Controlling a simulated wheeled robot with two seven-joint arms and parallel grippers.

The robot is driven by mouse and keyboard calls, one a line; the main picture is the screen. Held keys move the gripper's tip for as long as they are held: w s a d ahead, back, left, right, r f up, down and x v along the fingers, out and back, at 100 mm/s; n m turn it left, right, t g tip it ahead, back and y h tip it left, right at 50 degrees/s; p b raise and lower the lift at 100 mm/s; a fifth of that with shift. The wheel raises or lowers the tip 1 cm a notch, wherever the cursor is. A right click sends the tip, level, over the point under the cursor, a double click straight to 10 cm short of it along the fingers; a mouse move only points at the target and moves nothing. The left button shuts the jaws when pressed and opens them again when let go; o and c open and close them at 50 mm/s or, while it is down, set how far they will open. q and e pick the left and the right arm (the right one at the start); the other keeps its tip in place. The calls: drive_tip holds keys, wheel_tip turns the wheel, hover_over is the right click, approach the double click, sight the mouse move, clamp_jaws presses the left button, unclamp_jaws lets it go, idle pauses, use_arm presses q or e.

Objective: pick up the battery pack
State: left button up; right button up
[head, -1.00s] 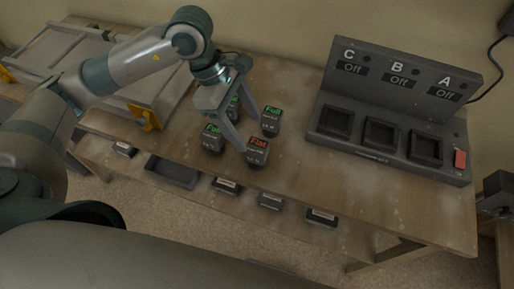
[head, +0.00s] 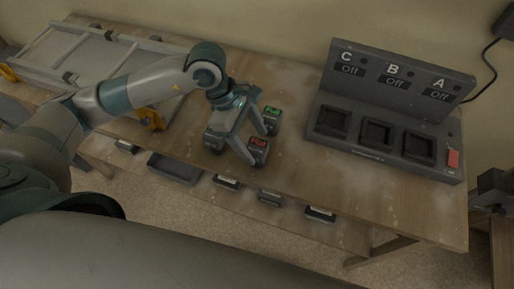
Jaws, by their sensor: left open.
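Several dark battery packs stand close together on the wooden bench. One has a red "Flat" label (head: 259,150), and one behind it has a green "Full" label (head: 272,119). Another pack (head: 213,140) stands to the left, partly covered by my gripper. My left gripper (head: 257,148) is open and points down over the group. One finger comes down along the left side of the Flat pack, the other behind it. I cannot tell whether either finger touches it. My right gripper is not in view.
A grey charger (head: 387,125) with empty bays C, B and A, all reading "Off", stands at the right. A red switch (head: 453,159) is at its end. A grey frame (head: 100,60) lies at the left. A lower shelf holds a dark tray (head: 174,168) and several packs.

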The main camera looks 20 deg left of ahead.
sight(256, 145)
use_arm(q)
drive_tip(key=shift+p+x, duration=0.55)
drive_tip(key=shift+x, duration=0.95)
drive_tip(key=c, duration=1.4)
